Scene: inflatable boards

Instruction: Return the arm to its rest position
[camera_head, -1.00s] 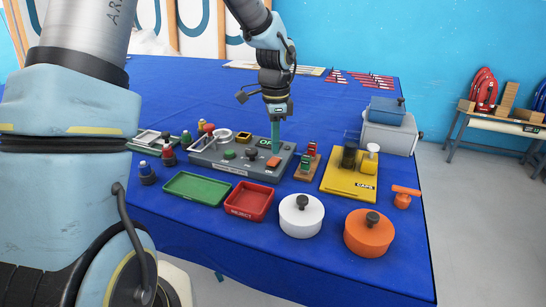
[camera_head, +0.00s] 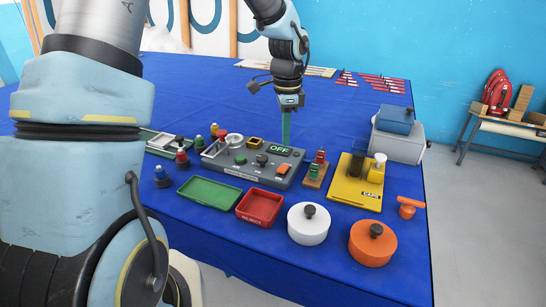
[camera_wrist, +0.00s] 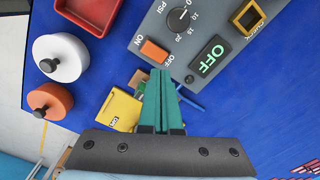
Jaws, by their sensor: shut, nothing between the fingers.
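My gripper (camera_head: 286,126) points down above the blue table, just behind the right end of the grey control panel (camera_head: 240,165). Its teal fingers are together with nothing between them. In the wrist view my gripper (camera_wrist: 163,85) shows its closed fingers beside the panel's OFF display (camera_wrist: 207,57) and orange switch (camera_wrist: 154,50). The head view also shows the OFF display (camera_head: 279,149). The arm hangs down from the top of the head view.
The table holds a green tray (camera_head: 209,192), red reject tray (camera_head: 259,207), white lidded pot (camera_head: 308,229), orange lidded pot (camera_head: 372,249), yellow caps stand (camera_head: 356,187) and grey box (camera_head: 398,144).

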